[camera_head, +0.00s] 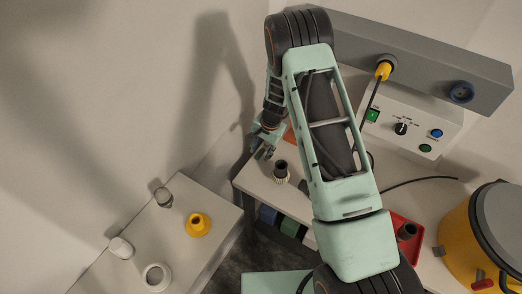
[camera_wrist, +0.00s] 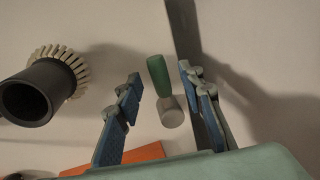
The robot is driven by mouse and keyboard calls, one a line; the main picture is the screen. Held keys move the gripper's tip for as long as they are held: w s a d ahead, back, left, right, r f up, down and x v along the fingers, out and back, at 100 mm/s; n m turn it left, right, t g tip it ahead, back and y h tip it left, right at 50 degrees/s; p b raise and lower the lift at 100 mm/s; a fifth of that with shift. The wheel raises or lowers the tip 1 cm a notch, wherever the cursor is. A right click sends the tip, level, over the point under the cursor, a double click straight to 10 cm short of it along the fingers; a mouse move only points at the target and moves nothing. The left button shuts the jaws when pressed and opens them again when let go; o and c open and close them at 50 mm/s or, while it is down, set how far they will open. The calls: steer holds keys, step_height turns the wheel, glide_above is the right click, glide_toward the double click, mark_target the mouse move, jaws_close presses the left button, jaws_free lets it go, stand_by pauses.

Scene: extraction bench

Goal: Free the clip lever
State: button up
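My gripper (camera_wrist: 160,73) is open, with its two blue-padded fingers apart in the wrist view. A small part with a green cylinder (camera_wrist: 158,72) and a pale grey end (camera_wrist: 171,112) shows between the fingers, with a gap on each side. I cannot tell its depth from the fingertips. In the head view my gripper (camera_head: 261,148) is over the back left of the bench. A yellow drum (camera_head: 459,238) with a grey lid stands at the lower right. A red lever-like part (camera_head: 483,284) is on its side; I cannot tell if this is the clip lever.
A dark round brush nozzle (camera_head: 281,169) stands on the bench beside my gripper; it also shows in the wrist view (camera_wrist: 30,95). An orange item (camera_wrist: 143,154) lies close by. A control box (camera_head: 407,126), a red tray (camera_head: 413,253) and a left side table (camera_head: 180,250) surround the arm.

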jaws_close()
stand_by(0.3)
steer(key=shift+d+f+b, duration=0.1)
steer(key=shift+b, duration=0.2)
steer(key=n+b, duration=0.1)
steer(key=d+n+b, duration=0.1)
steer(key=b, duration=0.1)
steer(key=shift+s+f, duration=0.1)
steer(key=shift+f, duration=0.1)
steer(key=d+n+b, duration=0.1)
steer(key=n+b, duration=0.1)
steer(key=d+n+g+b, duration=0.1)
steer(key=n+b, duration=0.1)
steer(key=shift+s, duration=0.15)
steer(key=n+b, duration=0.1)
steer(key=d+n+b, duration=0.1)
steer(key=n, duration=0.1)
steer(key=shift+d+r+g, duration=0.15)
steer(key=shift+d+g, duration=0.15)
steer(key=shift+w+d+r+n+g+b, duration=0.1)
steer(key=shift+w+d+n+g+b, duration=0.2)
steer(key=shift+n, duration=0.5)
steer(key=shift+w+d+n+b, duration=0.1)
steer(key=shift+d+n+b, duration=0.2)
steer(key=shift+n+b, duration=0.35)
steer(key=shift+n, duration=0.25)
